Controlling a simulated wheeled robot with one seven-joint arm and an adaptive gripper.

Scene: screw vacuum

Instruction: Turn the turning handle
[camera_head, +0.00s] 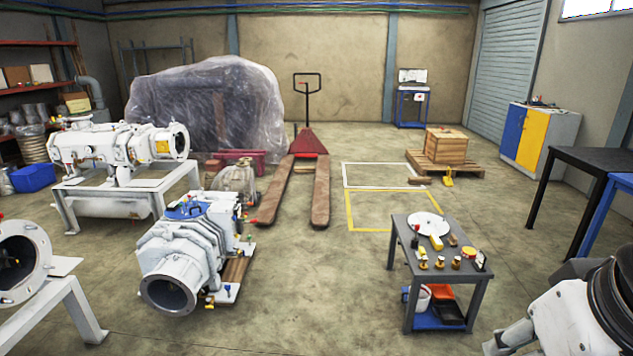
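A white screw vacuum machine (185,250) with a large round flange opening stands on the floor left of centre. Small red, yellow and blue fittings show along its right side and top, including a red fitting (252,221) and a yellow fitting (210,301). They are too small to tell which one is the turning handle, or how it is turned. Part of my white and black arm (565,322) shows at the lower right corner, well apart from the machine. My gripper cannot be made out in this view.
A grey tool table (478,291) with small parts on top stands between my arm and the machine. More white machines (118,146) stand at left. A red pallet jack (309,142) is behind. The central floor is clear.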

